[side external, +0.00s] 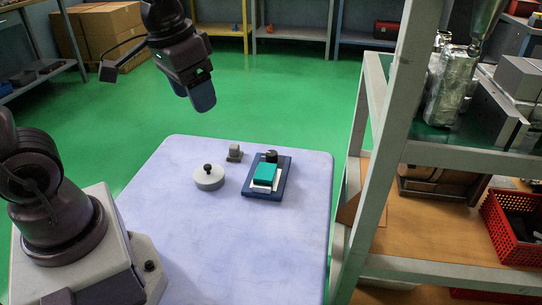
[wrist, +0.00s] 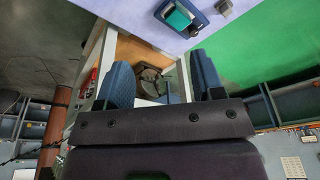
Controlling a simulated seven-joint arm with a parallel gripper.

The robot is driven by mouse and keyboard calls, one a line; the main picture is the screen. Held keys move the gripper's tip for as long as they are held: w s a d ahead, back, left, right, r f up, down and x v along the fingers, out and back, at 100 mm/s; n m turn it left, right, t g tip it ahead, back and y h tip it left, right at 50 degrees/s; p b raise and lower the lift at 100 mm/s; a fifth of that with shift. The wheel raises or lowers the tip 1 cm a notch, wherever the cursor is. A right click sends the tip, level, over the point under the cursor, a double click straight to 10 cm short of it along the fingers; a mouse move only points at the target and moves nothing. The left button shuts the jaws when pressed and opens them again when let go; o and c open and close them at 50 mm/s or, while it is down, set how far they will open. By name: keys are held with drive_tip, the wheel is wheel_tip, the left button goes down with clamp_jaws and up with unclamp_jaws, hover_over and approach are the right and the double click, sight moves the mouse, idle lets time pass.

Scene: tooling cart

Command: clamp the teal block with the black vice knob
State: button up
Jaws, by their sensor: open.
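The teal block (side external: 264,173) lies on a dark blue vice (side external: 276,185) on the tabletop, over a pale strip. The black vice knob (side external: 271,156) stands at the vice's far end, close behind the block. My gripper (side external: 203,99) hangs in the air to the upper left of the vice, well apart from it, with nothing held. In the wrist view my gripper (wrist: 163,80) shows two blue fingers spread apart. The teal block (wrist: 180,18) and part of the vice (wrist: 203,27) appear there at the top edge. Whether the block touches a jaw cannot be told.
A round pale lidded piece with a black knob (side external: 208,179) and a small grey block (side external: 235,153) stand left of the vice. The lilac tabletop (side external: 230,240) is clear in front. A metal shelf unit (side external: 385,150) rises close to the table's right edge.

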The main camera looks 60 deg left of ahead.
drive_tip(key=w+a+f+n+g, duration=0.1)
drive_tip(key=w+a+f, duration=0.15)
drive_tip(key=w, duration=0.25)
drive_tip(key=w+a+f+n+g, duration=0.1)
drive_tip(key=w+a+f, duration=0.1)
drive_tip(key=w+f, duration=0.3)
drive_tip(key=n, duration=0.5)
hover_over(272, 153)
wheel_tip(272, 153, down, 9)
drive_tip(key=shift+g, duration=0.3)
wheel_tip(272, 153, down, 13)
drive_tip(key=shift+a+r, duration=0.1)
drive_tip(key=shift+r, duration=0.05)
drive_tip(key=c, duration=0.9)
